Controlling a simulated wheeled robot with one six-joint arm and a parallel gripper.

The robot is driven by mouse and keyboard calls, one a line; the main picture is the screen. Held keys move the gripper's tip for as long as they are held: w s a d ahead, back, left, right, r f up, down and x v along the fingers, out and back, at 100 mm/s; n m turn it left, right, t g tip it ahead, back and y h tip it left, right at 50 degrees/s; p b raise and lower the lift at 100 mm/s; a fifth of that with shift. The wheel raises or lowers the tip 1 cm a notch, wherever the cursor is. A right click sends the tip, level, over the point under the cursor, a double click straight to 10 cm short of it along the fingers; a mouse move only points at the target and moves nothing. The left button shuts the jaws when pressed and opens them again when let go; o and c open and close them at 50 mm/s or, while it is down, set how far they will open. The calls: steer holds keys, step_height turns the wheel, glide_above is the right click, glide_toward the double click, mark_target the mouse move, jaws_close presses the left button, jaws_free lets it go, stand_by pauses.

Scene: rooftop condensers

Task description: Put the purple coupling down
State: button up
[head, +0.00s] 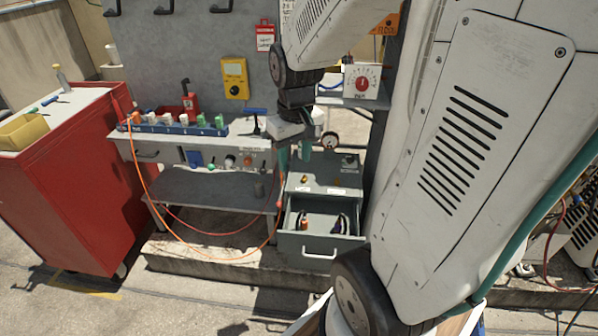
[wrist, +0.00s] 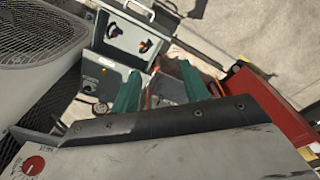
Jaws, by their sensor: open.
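My gripper (head: 294,158) hangs over the left side of the small grey cabinet (head: 345,178). Its two green fingers are apart with nothing visible between them; they also show in the wrist view (wrist: 160,84). The cabinet's drawer (head: 320,246) is open below and right of the gripper. In it stand an orange piece (head: 304,223) and a dark, slightly purplish piece (head: 341,222), apart from each other. I cannot tell for sure whether the dark piece is the purple coupling. The drawer also shows in the wrist view (wrist: 122,42).
A grey workbench (head: 180,150) with a blue rack (head: 175,128) of several fittings stands left of the cabinet. An orange hose (head: 150,205) loops down in front of it. A red cabinet (head: 75,180) stands far left. A dial box (head: 362,82) sits on a shelf behind.

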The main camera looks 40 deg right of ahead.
steer(key=s+a+r+n, duration=0.1)
steer(key=s+a+r, duration=0.8)
steer(key=s+a, duration=0.2)
steer(key=s, duration=0.2)
steer(key=shift+s+a+r+n, duration=0.15)
steer(key=shift+s+r+n, duration=0.15)
stand_by(0.4)
